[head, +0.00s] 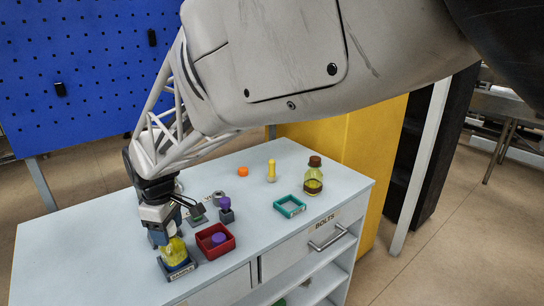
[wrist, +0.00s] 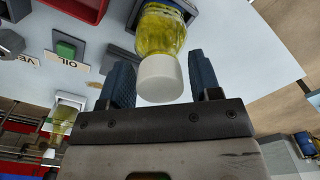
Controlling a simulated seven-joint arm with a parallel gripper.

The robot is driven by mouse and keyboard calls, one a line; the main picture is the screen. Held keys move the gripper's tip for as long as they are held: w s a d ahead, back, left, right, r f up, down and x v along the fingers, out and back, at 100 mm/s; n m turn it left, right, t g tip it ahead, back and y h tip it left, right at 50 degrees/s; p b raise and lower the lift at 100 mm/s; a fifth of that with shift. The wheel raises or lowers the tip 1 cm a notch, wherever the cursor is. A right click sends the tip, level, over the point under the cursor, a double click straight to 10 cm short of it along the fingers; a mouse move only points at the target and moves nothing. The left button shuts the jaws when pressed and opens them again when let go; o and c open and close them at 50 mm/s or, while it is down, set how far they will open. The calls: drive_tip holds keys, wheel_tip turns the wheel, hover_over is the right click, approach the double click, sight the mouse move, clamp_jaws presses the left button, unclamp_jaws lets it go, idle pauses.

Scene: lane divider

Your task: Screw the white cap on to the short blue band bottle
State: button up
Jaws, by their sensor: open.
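The short bottle (head: 174,252) holds yellow liquid and stands in a dark labelled holder (head: 179,272) at the table's front left. In the wrist view the bottle (wrist: 160,32) shows a blue band near the top edge of the picture. The white cap (wrist: 160,79) sits at the bottle's neck end; I cannot tell how tightly it is seated. My gripper (head: 165,236) is at the bottle's top, hiding the cap in the head view. In the wrist view my gripper (wrist: 162,82) is open, with one blue finger on each side of the cap and visible gaps.
A red tray (head: 232,244) with a purple piece is just right of the bottle.

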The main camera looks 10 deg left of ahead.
drive_tip(key=shift+n, duration=0.3)
drive_tip(key=shift+n, duration=0.6)
drive_tip(key=shift+n, duration=0.8)
drive_tip(key=shift+c, duration=0.5)
drive_tip(key=c, duration=0.5)
drive_tip(key=shift+m, duration=0.3)
drive_tip(key=shift+m, duration=0.5)
